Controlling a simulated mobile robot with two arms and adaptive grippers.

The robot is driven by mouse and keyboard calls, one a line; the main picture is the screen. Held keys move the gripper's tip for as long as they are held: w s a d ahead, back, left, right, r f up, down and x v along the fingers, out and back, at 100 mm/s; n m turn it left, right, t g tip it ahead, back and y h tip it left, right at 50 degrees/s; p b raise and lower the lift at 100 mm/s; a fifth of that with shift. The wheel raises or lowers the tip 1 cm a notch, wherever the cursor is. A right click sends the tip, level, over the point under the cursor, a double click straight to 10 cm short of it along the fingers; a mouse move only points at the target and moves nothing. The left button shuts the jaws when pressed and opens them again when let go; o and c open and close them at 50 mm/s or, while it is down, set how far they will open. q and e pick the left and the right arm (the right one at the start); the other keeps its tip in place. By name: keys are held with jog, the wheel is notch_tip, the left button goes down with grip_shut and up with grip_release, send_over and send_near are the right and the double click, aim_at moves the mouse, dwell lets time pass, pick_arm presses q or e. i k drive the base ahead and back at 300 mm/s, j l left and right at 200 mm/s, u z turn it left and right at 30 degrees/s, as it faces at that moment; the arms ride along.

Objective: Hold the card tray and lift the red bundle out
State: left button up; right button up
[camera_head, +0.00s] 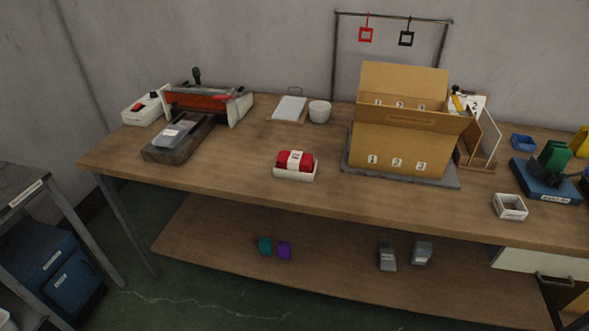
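The red bundle (307,161) has a white band around its middle and sits in the small white card tray (294,175) near the front edge of the wooden table. The tray stands upright, and the bundle shows above its rim. Neither of my grippers is in the head view, and nothing touches the tray or bundle.
An open numbered cardboard box (400,151) stands on a grey mat to the right. A white cup (320,111) and a clipboard-like board (289,109) are behind. A press-like device (205,102) is at left, an empty white tray (510,207) at right. Table around the card tray is clear.

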aim_at(293, 160)
jog(key=i+j+z, duration=0.6)
jog(key=i+j, duration=0.15)
jog(key=j, duration=0.2)
